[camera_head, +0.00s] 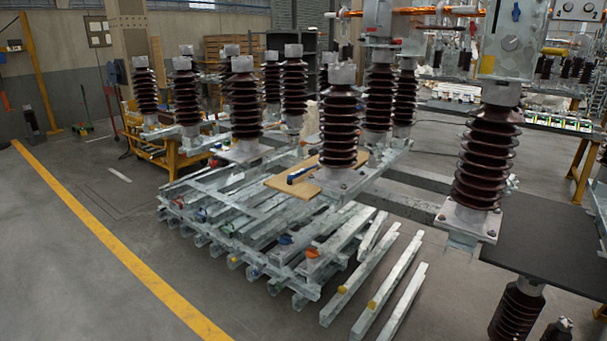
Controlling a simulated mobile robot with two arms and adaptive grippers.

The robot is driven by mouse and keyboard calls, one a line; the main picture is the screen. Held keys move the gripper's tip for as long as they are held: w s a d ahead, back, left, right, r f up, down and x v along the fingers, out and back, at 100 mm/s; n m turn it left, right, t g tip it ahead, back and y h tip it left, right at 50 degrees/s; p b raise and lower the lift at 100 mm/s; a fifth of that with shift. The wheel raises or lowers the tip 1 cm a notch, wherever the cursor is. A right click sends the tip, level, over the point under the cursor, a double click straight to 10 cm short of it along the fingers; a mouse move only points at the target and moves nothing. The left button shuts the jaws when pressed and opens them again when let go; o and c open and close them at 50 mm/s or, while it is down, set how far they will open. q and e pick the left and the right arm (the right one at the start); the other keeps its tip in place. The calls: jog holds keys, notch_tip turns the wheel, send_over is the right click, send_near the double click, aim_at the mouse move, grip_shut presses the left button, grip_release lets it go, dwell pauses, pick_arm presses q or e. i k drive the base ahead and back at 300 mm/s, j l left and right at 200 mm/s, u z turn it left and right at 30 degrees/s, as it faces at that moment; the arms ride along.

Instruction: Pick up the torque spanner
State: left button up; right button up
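A small tool with a blue handle (302,174) lies on a light wooden board (279,185) near the middle of the view. It looks like the torque spanner, but it is too small to be sure. Its right end lies close to the brown ribbed insulator (340,128), which may hide part of it. The board rests on the galvanised steel frame among the insulators. Neither of my grippers shows in the view.
Several brown insulators stand around the board, one (485,160) large at the right. Stacked steel beams (250,230) lie below, with loose bars (375,280) in front. A dark flat surface (550,240) is at the right. The floor left of the yellow line (115,245) is mostly clear.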

aim_at(295, 175)
jog(key=i+j, duration=0.15)
jog(key=i, duration=0.25)
jog(key=i+j+z, duration=0.15)
jog(key=i, duration=0.25)
jog(key=i+j, duration=0.25)
jog(key=i, duration=0.15)
jog(key=l+z, duration=0.05)
